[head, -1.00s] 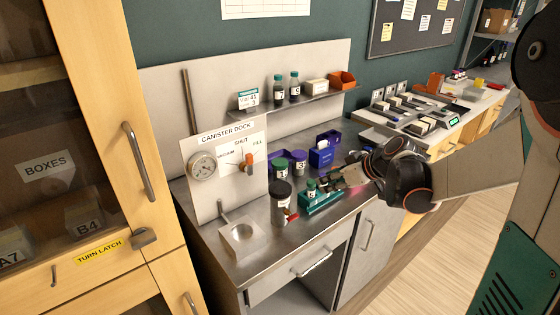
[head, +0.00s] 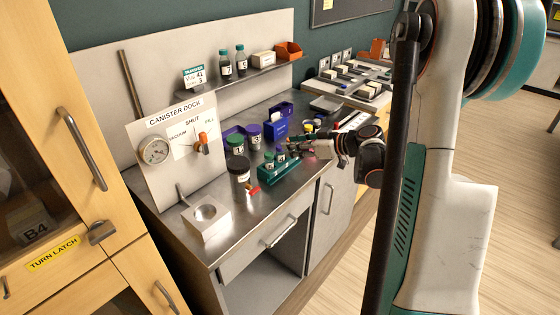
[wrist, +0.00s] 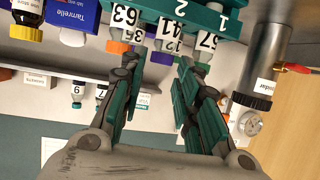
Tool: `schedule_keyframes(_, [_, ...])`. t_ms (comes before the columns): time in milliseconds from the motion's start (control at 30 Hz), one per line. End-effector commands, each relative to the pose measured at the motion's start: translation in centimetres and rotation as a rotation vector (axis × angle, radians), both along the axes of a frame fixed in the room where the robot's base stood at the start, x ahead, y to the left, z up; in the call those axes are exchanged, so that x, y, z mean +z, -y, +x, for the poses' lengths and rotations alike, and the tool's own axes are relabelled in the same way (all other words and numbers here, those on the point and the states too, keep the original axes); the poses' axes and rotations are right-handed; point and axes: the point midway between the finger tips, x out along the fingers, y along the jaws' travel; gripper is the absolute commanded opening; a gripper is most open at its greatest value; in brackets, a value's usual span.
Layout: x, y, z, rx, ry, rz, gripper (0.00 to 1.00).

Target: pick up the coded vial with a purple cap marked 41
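In the wrist view the picture is inverted. A vial labelled 41 (wrist: 169,28) with a purple cap (wrist: 161,57) stands in the teal rack (wrist: 200,14), between my fingers' lines. My gripper (wrist: 158,66) is open, its fingers apart on either side of that cap; contact cannot be told. Vials marked 63 (wrist: 125,15) and 57 (wrist: 207,40) flank it closely. In the head view the teal rack (head: 277,175) is on the steel bench, and my gripper (head: 300,147) is at its far right side. The purple cap is too small to identify there.
A dark-lidded canister (head: 239,172) with a red lever stands just left of the rack; it also shows at right in the wrist view (wrist: 262,68). A blue box (head: 277,125) and large jars (head: 254,137) stand behind.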

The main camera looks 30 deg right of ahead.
Motion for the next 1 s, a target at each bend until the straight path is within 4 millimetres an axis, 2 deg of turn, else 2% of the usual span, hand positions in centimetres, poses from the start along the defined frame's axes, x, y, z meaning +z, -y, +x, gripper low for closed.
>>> schedule_keyframes(267, [-0.8, -0.8, 1.2, 0.001, -0.001, 0.0, 0.3])
schedule_keyframes(567, [-2.5, -2.6, 4.4, 0.002, -0.001, -0.001, 0.3])
schedule_keyframes(800, [-2.4, -2.7, 4.6, 0.0, -0.001, 0.0, 0.3])
schedule_keyframes(833, [-2.4, -2.7, 4.6, 0.0, -0.001, 0.0, 0.25])
schedule_keyframes(900, [-2.4, -2.7, 4.6, 0.0, -0.001, 0.0, 0.09])
schedule_keyframes(1000, [-2.4, -2.7, 4.6, 0.0, -0.001, 0.0, 0.07])
